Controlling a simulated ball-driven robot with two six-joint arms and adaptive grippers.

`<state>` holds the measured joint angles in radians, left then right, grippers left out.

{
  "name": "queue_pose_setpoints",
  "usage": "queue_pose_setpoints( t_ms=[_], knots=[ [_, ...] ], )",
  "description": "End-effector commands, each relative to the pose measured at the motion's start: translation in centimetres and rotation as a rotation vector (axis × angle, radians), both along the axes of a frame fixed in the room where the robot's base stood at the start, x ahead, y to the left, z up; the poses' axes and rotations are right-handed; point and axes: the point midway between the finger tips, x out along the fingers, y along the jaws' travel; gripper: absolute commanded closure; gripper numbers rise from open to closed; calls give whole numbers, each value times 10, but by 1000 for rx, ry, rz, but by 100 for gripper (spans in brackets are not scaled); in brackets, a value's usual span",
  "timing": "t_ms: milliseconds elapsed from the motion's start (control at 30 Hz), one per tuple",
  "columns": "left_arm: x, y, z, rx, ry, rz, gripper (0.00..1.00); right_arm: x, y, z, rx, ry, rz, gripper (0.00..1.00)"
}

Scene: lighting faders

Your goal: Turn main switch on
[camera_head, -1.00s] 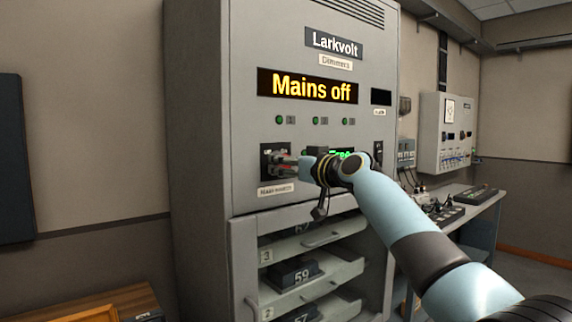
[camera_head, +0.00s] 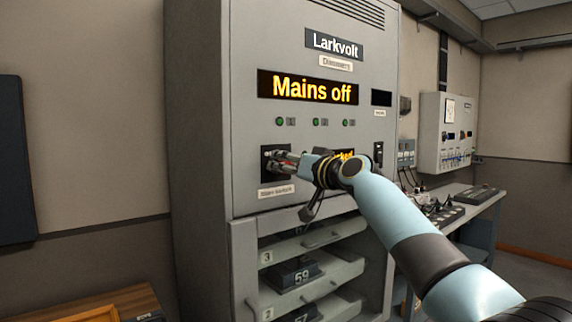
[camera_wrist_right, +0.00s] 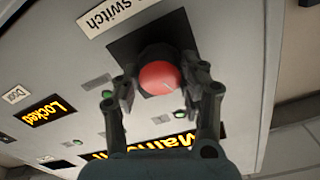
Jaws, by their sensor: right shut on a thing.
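The main switch is a red knob on a black plate (camera_head: 268,163), set in the front of the grey Larkvolt dimmer cabinet (camera_head: 240,90). In the right wrist view, the red knob (camera_wrist_right: 160,77) sits between the fingers of my right gripper (camera_wrist_right: 165,88), which is shut on it. My right gripper (camera_head: 290,161) also shows in the head view, reaching the switch from the right and partly covering it. The cabinet's main display (camera_head: 314,88) reads "Mains off". In the right wrist view, the door display (camera_wrist_right: 45,111) reads "Locked". My left gripper is not in view.
Below the switch, the cabinet holds open shelves with numbered dimmer modules (camera_head: 296,273). A desk with control gear (camera_head: 440,210) stands to the right. A wooden piece of furniture (camera_head: 130,300) is at the lower left. A grey wall box (camera_head: 446,130) hangs at the back right.

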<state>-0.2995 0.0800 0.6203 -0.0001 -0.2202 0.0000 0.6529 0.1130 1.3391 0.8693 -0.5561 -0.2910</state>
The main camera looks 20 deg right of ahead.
Motion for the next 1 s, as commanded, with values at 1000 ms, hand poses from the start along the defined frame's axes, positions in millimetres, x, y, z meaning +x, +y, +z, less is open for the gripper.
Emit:
queue_pose_setpoints(
  t_ms=[1000],
  knots=[
    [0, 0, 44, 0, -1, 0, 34, 0, 0, 1, 882, 322, -1, 90]
  ],
)
